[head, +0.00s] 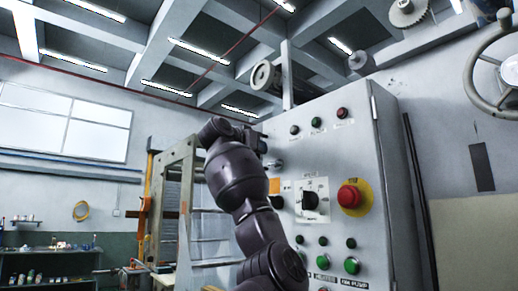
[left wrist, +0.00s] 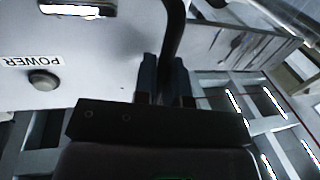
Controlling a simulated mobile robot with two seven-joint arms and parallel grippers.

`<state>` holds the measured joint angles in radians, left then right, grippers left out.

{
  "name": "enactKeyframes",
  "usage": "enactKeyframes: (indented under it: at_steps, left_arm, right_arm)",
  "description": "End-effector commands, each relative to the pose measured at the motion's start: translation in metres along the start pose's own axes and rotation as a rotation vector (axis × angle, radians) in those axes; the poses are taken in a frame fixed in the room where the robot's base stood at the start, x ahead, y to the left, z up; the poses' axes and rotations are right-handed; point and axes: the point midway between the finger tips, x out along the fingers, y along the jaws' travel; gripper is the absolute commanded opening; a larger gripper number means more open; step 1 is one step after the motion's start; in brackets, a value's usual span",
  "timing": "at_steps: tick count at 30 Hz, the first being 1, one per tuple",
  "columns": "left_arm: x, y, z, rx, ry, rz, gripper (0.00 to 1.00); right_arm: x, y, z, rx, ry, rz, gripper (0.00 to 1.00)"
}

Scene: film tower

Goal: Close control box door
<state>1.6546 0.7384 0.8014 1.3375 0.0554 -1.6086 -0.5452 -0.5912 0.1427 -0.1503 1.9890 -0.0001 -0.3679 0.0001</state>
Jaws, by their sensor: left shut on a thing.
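The control box (head: 390,190) stands at the centre right, with its grey door panel (head: 345,140) facing me. The panel bears buttons, a rotary switch and a red emergency knob. I cannot tell whether the door's left edge stands away from the box. My left gripper (head: 262,143) is at the panel's upper left edge, partly hidden by my own arm. In the left wrist view, the left gripper (left wrist: 165,82) is shut on a dark curved handle (left wrist: 173,35) beside the panel, which shows an upside-down POWER label. My right gripper is not in view.
A grey ladder-like frame (head: 208,222) stands left of the box. A workbench (head: 50,262) with small items is at the far left. A handwheel (head: 478,70) is on the right wall. Beams and lamps are overhead.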

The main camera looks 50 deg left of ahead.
Motion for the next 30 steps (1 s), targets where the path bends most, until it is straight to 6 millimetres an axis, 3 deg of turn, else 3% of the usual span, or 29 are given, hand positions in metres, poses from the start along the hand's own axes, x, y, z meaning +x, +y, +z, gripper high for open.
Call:
enactKeyframes:
  at_steps: [15,16,20,30]
  left_arm:
    - [0.001,0.0,-0.003,-0.004,0.007,-0.003,0.0]
    - [0.001,0.0,-0.003,-0.004,0.007,-0.002,0.15]
    - [0.001,0.0,-0.002,-0.003,0.005,-0.002,0.35]
    - [0.0,0.0,-0.001,-0.001,0.002,-0.002,0.35]
  right_arm:
    - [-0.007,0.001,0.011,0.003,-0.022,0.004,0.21]
    - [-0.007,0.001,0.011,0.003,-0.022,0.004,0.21]
    - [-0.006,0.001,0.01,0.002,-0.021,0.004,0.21]
    - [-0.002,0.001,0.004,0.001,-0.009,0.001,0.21]
